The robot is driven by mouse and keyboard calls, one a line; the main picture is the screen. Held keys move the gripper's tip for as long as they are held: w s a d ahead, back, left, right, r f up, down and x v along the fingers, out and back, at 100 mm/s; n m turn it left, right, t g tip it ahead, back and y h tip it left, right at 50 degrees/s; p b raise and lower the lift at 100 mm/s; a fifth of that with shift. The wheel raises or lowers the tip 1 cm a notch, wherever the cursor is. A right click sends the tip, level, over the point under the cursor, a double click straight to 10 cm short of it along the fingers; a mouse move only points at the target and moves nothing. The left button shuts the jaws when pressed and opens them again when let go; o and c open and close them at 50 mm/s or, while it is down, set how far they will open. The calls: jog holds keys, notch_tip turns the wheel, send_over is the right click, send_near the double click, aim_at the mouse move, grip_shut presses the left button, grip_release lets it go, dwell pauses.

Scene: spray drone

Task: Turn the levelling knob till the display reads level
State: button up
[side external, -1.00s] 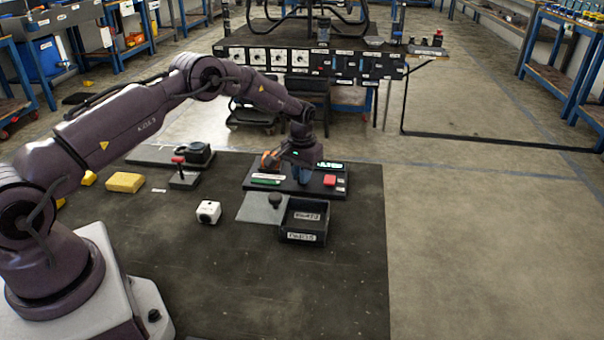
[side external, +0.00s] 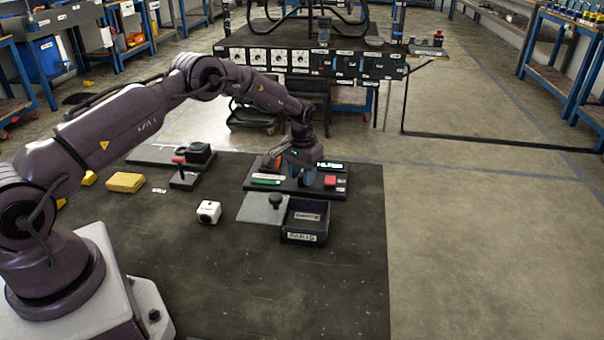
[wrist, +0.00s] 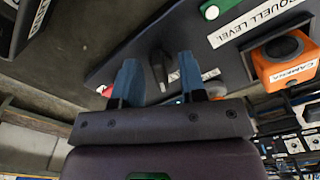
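My gripper (side external: 304,174) points down over the black levelling board (side external: 340,193). In the wrist view its two blue fingers (wrist: 159,78) stand apart, one on each side of a dark upright piece (wrist: 159,66) that looks like the knob. I cannot tell whether they press on it. The knob is hidden in the side view. The display (side external: 331,166) is lit at the back of the board, partly behind my gripper, and its reading is too small to make out. A red button (side external: 330,180) sits right of my gripper. A green strip (side external: 266,181) lies to its left.
A white cube (side external: 209,212) stands left. The front mat is clear.

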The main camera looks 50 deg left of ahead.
aim_at(297, 188)
notch_tip(297, 188, up, 13)
dwell(0.5)
jog(key=shift+w, duration=0.1)
jog(key=s+d+r+m+t, duration=0.1)
jog(key=s+d+r, duration=0.4)
jog(key=s, duration=0.6)
jog(key=s+d+r+m+t, duration=0.1)
jog(key=s+d+r+t, duration=0.1)
jog(key=s+d+r, duration=0.3)
jog(key=s+d+r+m+t, duration=0.1)
jog(key=s+d+r, duration=0.4)
jog(key=s, duration=1.2)
notch_tip(297, 188, up, 5)
jog(key=shift+s+d+f+t, duration=0.2)
jog(key=shift+s+d+t, duration=0.15)
jog(key=shift+t, duration=0.45)
